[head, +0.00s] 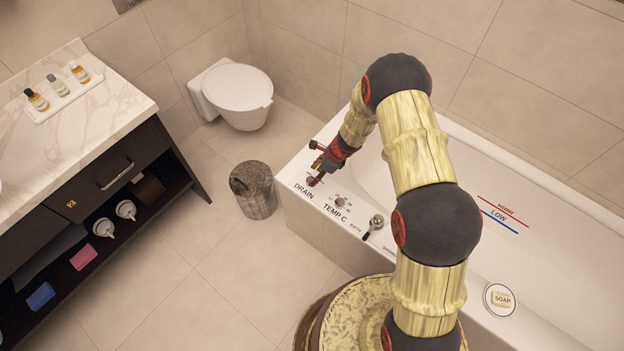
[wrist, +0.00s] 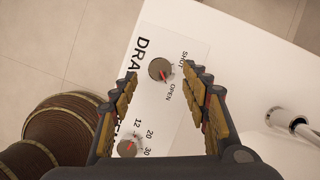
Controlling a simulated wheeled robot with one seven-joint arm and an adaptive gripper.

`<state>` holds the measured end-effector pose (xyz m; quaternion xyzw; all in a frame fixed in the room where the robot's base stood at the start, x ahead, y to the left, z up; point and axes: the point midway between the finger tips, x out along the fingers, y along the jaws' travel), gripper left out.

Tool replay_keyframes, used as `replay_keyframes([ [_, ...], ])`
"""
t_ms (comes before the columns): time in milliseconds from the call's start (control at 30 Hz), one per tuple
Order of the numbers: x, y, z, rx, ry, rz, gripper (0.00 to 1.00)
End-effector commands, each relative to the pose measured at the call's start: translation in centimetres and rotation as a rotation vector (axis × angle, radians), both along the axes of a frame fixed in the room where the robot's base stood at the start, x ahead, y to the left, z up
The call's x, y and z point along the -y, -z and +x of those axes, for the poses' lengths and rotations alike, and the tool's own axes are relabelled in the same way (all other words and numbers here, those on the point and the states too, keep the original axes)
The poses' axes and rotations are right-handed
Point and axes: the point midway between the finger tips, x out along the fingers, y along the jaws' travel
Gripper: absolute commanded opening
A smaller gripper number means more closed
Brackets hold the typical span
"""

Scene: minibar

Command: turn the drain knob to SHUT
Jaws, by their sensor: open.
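The drain knob (wrist: 160,69) is a small round metallic knob on a white label panel, beside the words SHUT (wrist: 184,60) and OPEN (wrist: 170,92). Its red mark points toward the OPEN side. In the head view the drain knob (head: 312,181) sits on the tub's end rim, partly hidden by my gripper (head: 319,167). In the wrist view my gripper (wrist: 160,76) is open and empty, with one finger on each side of the knob in the picture. I cannot tell whether the fingers touch it or how high they are.
The TEMP C knob (head: 340,202) and a bath lever (head: 376,222) sit along the same rim of the bathtub (head: 540,190). A bin (head: 254,190) stands on the floor beside the tub. A soap dish (head: 500,299) is on the near rim. Floor left of the bin is clear.

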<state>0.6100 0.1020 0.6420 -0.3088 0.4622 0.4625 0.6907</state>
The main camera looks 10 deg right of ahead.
Motion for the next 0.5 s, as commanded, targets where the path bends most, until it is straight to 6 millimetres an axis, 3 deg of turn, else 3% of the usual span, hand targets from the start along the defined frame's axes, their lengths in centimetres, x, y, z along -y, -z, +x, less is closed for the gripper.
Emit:
replay_keyframes([
  [200,-1.1,3.0,0.4,0.0,-0.002,0.0,0.47],
  [500,-1.5,3.9,0.6,0.001,-0.003,0.0,0.47],
])
